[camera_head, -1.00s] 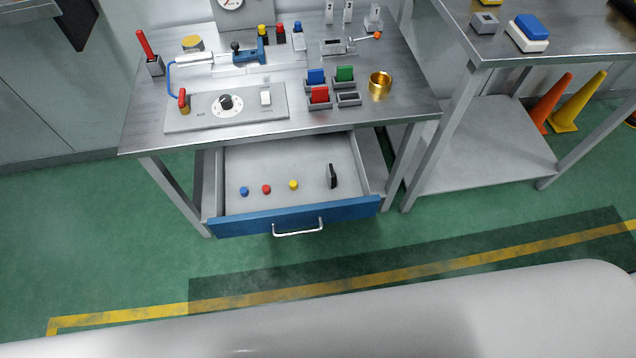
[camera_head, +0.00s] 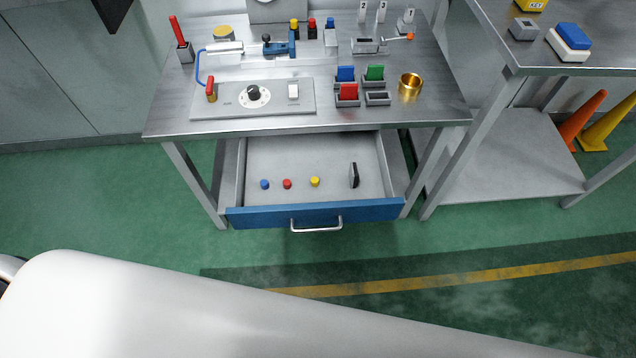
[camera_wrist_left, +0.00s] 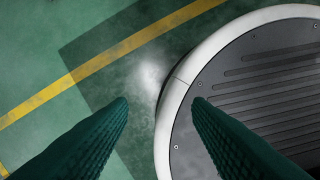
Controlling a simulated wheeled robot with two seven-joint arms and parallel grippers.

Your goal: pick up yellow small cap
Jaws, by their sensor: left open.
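The small yellow cap (camera_head: 315,182) stands in the open drawer (camera_head: 262,155) under the workbench. A red cap (camera_head: 287,184) and a blue cap (camera_head: 265,184) stand in a row to its left, and a dark upright piece (camera_head: 354,175) is to its right. My left gripper (camera_wrist_left: 160,105) shows in the left wrist view with its two dark green fingers wide apart and nothing between them. It is over the floor, away from the drawer. My right gripper is in neither view.
The workbench top (camera_head: 170,122) above the drawer holds a control panel (camera_head: 320,98), colored blocks and a brass ring (camera_head: 410,86). A second table (camera_head: 490,50) stands to the right, with cones (camera_head: 590,120) behind it.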

